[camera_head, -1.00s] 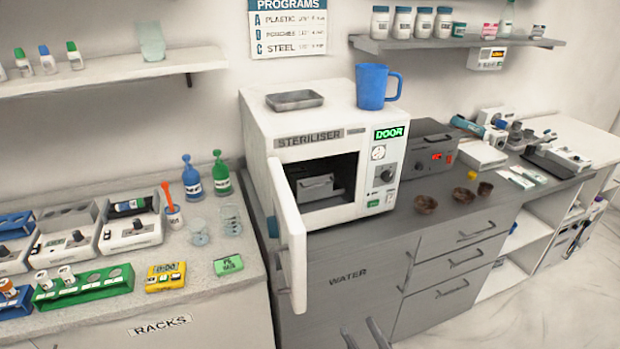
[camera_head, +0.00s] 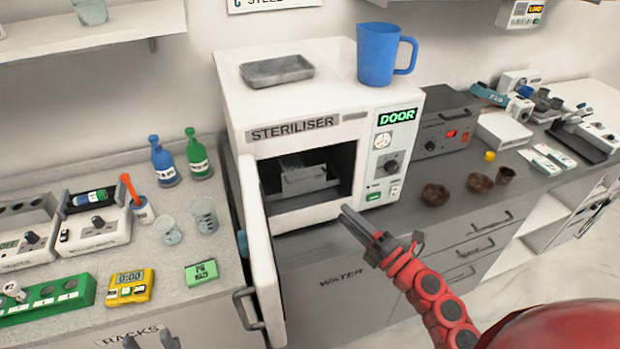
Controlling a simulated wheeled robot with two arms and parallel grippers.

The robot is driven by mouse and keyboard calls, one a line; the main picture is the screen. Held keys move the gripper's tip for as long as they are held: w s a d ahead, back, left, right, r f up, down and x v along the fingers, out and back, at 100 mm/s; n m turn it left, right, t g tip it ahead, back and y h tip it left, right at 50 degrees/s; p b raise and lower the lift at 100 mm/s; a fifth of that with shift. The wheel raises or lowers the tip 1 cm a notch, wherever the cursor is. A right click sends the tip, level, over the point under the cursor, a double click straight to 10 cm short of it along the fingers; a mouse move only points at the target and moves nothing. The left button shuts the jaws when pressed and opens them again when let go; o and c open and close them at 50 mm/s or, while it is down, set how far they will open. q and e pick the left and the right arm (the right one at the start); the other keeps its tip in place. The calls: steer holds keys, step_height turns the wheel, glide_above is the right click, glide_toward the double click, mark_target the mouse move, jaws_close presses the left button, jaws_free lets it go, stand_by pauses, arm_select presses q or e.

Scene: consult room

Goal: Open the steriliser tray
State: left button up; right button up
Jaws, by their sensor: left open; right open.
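The white steriliser (camera_head: 238,98) stands on the grey counter with its door (camera_head: 258,250) swung open towards me. Inside its dark chamber is a pale steriliser tray (camera_head: 303,180) with a handle on its front. The tray sits within the chamber. My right gripper (camera_head: 352,218), on the red arm, is open and empty in front of the chamber's lower right corner, apart from the tray. My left gripper (camera_head: 151,342) shows only its grey fingertips at the bottom edge, left of the door, open; the rest is out of frame.
A grey metal dish (camera_head: 276,70) and a blue jug (camera_head: 378,55) stand on top of the steriliser. Small brown bowls (camera_head: 436,195) lie on the counter to the right. The open door stands between my two grippers. Beakers and bottles stand on the left counter.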

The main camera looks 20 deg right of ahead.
steer(key=p+x, duration=0.3)
steer(key=x, duration=1)
steer(key=shift+w+f+p, duration=0.1)
steer(key=shift+p, duration=0.25)
jaws_close()
stand_by(0.6)
